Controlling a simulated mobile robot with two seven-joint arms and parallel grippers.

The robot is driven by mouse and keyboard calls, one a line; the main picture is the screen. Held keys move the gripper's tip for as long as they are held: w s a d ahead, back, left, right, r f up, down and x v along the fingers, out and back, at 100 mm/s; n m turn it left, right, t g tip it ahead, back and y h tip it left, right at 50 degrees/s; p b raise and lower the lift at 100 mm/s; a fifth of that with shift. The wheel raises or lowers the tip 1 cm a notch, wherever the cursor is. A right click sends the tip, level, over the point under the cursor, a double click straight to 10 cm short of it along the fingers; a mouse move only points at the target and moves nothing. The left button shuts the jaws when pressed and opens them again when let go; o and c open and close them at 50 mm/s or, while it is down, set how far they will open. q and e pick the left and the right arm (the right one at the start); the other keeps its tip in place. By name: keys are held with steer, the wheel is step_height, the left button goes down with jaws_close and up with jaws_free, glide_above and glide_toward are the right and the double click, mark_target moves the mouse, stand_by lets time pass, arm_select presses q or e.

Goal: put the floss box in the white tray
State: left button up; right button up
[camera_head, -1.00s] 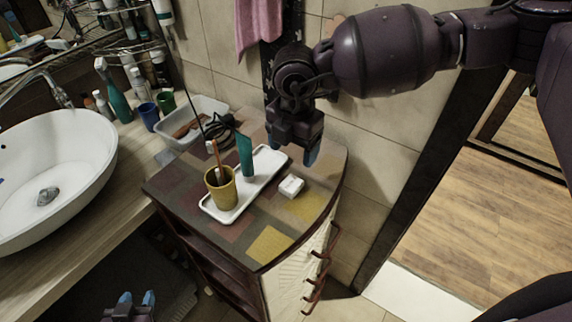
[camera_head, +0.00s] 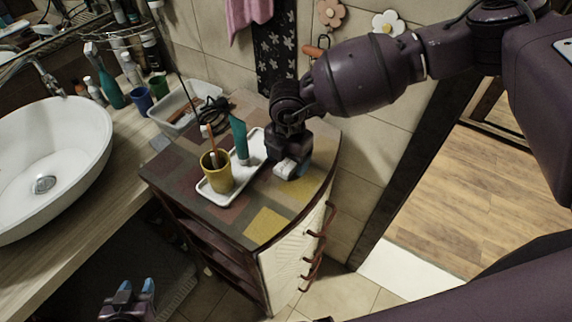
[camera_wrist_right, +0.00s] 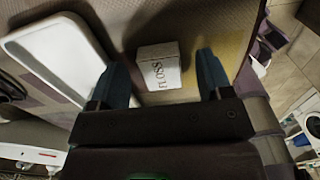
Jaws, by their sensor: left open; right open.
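The white floss box (camera_wrist_right: 158,66) lies on the cabinet top in the right wrist view, its lettering facing the camera. In the head view the floss box (camera_head: 287,168) is partly covered by my right gripper (camera_head: 290,168). In the wrist view my right gripper (camera_wrist_right: 157,80) is open, with the box between and slightly beyond its blue fingertips; I cannot tell whether they touch it. The white tray (camera_head: 212,196) lies just left of the box and also shows in the wrist view (camera_wrist_right: 60,45). My left gripper (camera_head: 133,287) is open and empty at the lower left, away from the cabinet.
A yellow cup (camera_head: 217,172) with a toothbrush and a teal tube (camera_head: 239,140) stand on the tray. A white bin (camera_head: 188,108) with a black cable is behind. The sink (camera_head: 45,160) is at left. The cabinet's front corner is bare.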

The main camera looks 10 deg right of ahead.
steer(key=shift+f, duration=0.4)
steer(key=shift+r, duration=0.1)
steer(key=c, duration=1.1)
